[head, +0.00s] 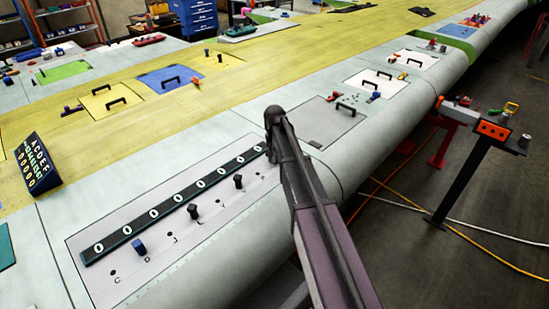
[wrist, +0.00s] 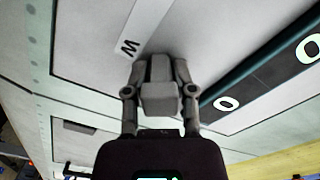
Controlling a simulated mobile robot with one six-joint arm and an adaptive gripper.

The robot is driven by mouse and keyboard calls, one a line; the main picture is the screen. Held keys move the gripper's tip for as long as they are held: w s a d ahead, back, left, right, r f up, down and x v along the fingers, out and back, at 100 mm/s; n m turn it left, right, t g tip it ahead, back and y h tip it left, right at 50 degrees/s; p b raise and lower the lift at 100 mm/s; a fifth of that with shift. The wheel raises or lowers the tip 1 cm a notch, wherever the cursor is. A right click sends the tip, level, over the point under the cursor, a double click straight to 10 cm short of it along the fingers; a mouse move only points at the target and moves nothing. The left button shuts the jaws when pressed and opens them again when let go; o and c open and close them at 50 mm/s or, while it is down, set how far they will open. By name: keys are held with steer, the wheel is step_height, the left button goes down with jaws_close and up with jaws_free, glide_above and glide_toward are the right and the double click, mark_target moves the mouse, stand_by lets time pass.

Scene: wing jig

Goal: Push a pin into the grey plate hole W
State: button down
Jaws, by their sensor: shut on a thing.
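The grey plate (head: 150,275) lies on the wing with lettered holes along it. In the wrist view the letter W (wrist: 128,48) is printed on the plate, just beyond my fingertips. My gripper (wrist: 160,70) is shut and points down at the plate beside the W. Its fingers hide the hole and most of what they hold, so I cannot tell how deep the pin sits. In the head view my arm covers this end of the plate. A blue pin (head: 138,247) stands at D; black pins (head: 193,211) and (head: 238,181) stand farther along.
A dark strip (head: 165,209) with white ovals runs along the plate beside the holes. A dark lettered board (head: 37,165) stands at left. A grey panel (head: 325,122) with a handle lies beyond my arm. A side stand (head: 480,150) is at right.

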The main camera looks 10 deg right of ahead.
steer(key=shift+c, duration=1.8)
jaws_free()
steer(key=shift+r, duration=0.1)
step_height(320, 180, up, 10)
steer(key=p, duration=0.9)
steer(key=shift+f+p, duration=0.2)
steer(key=shift+p, duration=0.2)
steer(key=shift+w+r+p, duration=0.4)
steer(key=shift+r+p, duration=0.45)
steer(key=shift+w+r+p, duration=0.4)
steer(key=shift+r+p, duration=0.4)
